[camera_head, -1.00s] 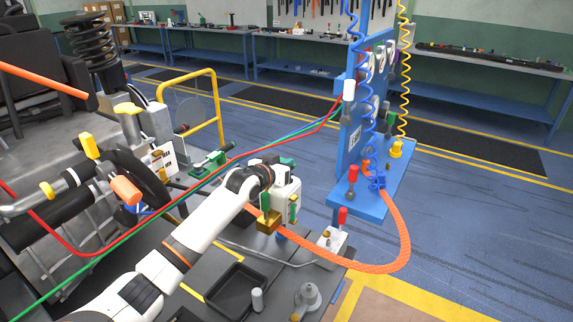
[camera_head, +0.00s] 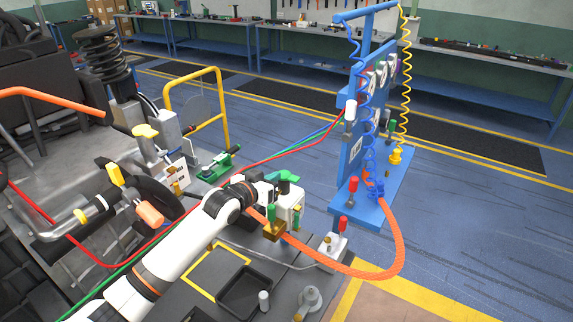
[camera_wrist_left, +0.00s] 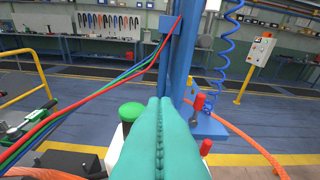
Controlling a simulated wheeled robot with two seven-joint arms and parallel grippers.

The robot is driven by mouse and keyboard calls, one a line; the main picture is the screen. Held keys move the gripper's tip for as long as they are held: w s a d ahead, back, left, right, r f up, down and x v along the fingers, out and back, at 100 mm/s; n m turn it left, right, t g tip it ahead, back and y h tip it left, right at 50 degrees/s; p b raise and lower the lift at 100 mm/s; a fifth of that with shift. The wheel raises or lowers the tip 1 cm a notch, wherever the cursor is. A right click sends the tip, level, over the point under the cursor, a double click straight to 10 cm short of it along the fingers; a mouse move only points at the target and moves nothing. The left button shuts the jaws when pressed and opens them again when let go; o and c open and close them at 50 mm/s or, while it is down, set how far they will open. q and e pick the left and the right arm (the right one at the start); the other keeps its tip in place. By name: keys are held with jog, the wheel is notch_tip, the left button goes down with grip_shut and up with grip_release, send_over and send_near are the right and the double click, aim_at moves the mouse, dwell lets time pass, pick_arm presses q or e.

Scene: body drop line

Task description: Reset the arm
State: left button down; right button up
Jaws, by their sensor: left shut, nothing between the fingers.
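My left arm comes in from the lower left in the head view. Its gripper (camera_head: 287,177) shows small and green, beside a white block-shaped fixture (camera_head: 291,203) with a brass-coloured base. In the left wrist view the two teal fingers (camera_wrist_left: 158,118) lie together along their length, with nothing between them. They point toward the blue stand (camera_wrist_left: 184,55), apart from it as far as I can tell. My right gripper is in neither view.
The blue stand (camera_head: 353,150) carries coiled hoses and a red-handled valve. An orange hose (camera_head: 398,245) loops from it. Red (camera_head: 262,158) and green hoses cross near my arm. A black tray (camera_head: 222,303) lies below; a yellow rail (camera_head: 223,105) stands behind.

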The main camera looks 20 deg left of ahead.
pick_arm(q)
jog(key=s+d+f+m+g, duration=0.1)
jog(key=s+d+f+g, duration=0.25)
jog(key=s+f, duration=0.35)
jog(key=s+d+f+g, duration=0.2)
jog(key=s+d+f, duration=0.3)
jog(key=s, duration=0.3)
jog(key=s+d+f+g+y, duration=0.1)
jog(key=s+g, duration=0.2)
jog(key=s, duration=0.9)
jog(key=s+d+f+g+y, duration=0.1)
jog(key=s+f+g, duration=0.15)
jog(key=s, duration=0.85)
notch_tip(320, 180, down, 34)
jog(key=s+g+b, duration=0.2)
jog(key=b, duration=0.6)
jog(key=s+a+f+b, duration=0.1)
jog(key=s+f+b, duration=0.2)
jog(key=s+f, duration=0.5)
jog(key=s+a+f+g+b, duration=0.1)
jog(key=s+a+f+b, duration=0.1)
jog(key=s+f, duration=0.6)
notch_tip(320, 180, down, 6)
jog(key=shift+f+m+b, duration=0.1)
jog(key=shift+m+b, duration=0.3)
jog(key=shift+b, duration=0.4)
